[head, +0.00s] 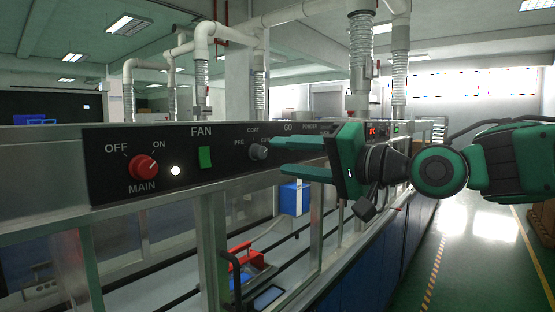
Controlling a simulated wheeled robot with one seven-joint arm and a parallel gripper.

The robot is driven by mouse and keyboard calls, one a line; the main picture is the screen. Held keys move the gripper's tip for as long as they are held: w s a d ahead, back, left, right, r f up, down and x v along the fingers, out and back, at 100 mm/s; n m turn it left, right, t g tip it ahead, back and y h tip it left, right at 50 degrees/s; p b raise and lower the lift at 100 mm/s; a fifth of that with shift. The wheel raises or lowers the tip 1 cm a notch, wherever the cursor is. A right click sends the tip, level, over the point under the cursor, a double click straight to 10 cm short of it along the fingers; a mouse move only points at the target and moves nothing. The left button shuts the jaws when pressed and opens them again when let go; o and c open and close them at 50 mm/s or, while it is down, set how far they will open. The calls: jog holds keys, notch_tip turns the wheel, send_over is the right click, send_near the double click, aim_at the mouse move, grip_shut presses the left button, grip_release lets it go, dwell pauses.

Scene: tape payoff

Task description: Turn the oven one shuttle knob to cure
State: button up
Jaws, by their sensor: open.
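The dark control panel (115,180) runs along the top of the metal frame. A small grey knob (259,152) sits on it between the labels PRE and COAT, with another label to its right partly covered by my gripper. The way its pointer faces is too small to tell. My gripper (276,159) is open, with its green fingers reaching left toward the grey knob. The fingertips are close to the knob's right side in the picture; I cannot tell whether they touch it. Nothing shows between the fingers.
A red MAIN knob (143,166), a lit white lamp (176,171) and a green FAN switch (205,157) sit left of the grey knob. A red display (371,131) shows behind my gripper. Metal posts (317,235) stand below. The green floor (470,260) at right is clear.

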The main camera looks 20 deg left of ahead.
jog(key=v, duration=0.5)
jog(key=shift+s+d, duration=0.1)
jog(key=shift+d, duration=0.25)
